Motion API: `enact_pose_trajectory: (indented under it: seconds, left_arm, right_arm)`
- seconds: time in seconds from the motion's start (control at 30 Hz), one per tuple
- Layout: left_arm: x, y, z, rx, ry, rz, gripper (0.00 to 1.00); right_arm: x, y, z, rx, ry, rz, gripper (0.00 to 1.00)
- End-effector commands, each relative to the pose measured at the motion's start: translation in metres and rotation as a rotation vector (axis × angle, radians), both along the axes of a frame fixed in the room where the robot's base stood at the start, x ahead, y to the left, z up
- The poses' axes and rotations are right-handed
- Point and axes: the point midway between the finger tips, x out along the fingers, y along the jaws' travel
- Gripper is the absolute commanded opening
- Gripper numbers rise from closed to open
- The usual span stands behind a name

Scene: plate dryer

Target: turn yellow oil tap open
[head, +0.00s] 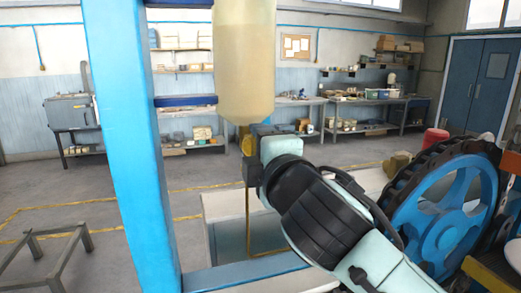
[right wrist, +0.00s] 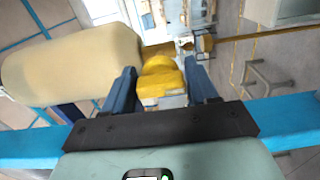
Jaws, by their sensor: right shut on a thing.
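The yellow oil tap (head: 246,143) sits under the pale yellowish oil tank (head: 245,60) in the head view, partly hidden by my right gripper (head: 252,150). In the right wrist view the yellow tap handle (right wrist: 159,78) lies between the two blue fingers of my right gripper (right wrist: 160,85), which is shut on it. The tank (right wrist: 75,65) lies to the left of the tap in that view. A thin yellow-brown line (head: 249,215) runs down below the tap in the head view; I cannot tell whether it is oil or a pipe. My left gripper is not in view.
A blue post (head: 130,120) stands left of the tank, with a blue beam (head: 245,274) low in front. A large blue wheel with a black rim (head: 440,205) stands on the right. A low grey metal frame (head: 55,240) is at the left. Shelves and workbenches line the back wall.

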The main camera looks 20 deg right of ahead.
Motion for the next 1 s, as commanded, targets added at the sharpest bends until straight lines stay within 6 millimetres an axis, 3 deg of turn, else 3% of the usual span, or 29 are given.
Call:
enact_pose_trajectory:
  seconds: [0.17,0.2,0.27,0.67,1.0]
  left_arm:
    - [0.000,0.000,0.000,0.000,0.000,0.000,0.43]
    - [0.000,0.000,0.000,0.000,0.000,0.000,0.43]
    - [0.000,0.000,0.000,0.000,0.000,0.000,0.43]
    - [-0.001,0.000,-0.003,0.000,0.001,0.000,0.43]
    - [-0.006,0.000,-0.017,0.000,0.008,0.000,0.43]
  right_arm:
    - [0.000,0.000,0.000,0.003,0.000,0.000,0.28]
    - [0.000,0.000,0.000,0.003,0.000,0.000,0.64]
    - [0.000,0.000,0.000,0.003,0.000,0.000,0.79]
    - [-0.010,-0.001,0.000,0.001,-0.001,0.000,0.79]
    - [-0.080,-0.003,0.000,0.001,-0.004,0.001,0.79]
